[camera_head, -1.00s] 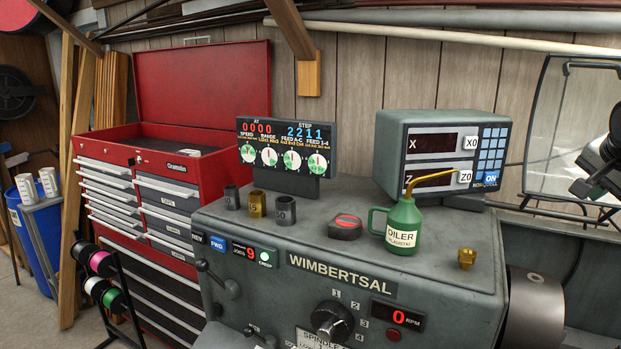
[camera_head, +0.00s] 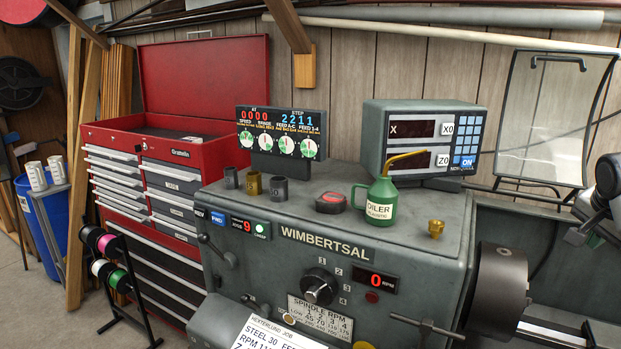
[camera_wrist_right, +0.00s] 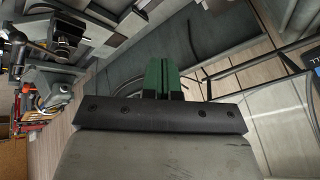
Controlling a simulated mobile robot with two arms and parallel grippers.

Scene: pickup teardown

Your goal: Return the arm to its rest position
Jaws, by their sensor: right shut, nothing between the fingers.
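My right gripper (camera_wrist_right: 161,57) shows in the right wrist view, where its two green fingers stand together above the dark mounting bar. It is shut and holds nothing. Wood-panelled wall, pale floor and dark rails or bars lie around it there, and the fingers touch nothing that I can see. In the head view I cannot make out the fingers of either gripper. A dark jointed part (camera_head: 604,188) shows at the right edge of the head view; I cannot tell if it is mine. My left gripper is in neither view.
The grey lathe headstock (camera_head: 340,232) fills the centre. The green oiler (camera_head: 381,203), a brass fitting (camera_head: 436,228), a tape measure (camera_head: 331,203) and small cups stand on top, before the readout box (camera_head: 410,117). The red tool chest (camera_head: 112,135) is left; a clear guard (camera_head: 545,115) is right.

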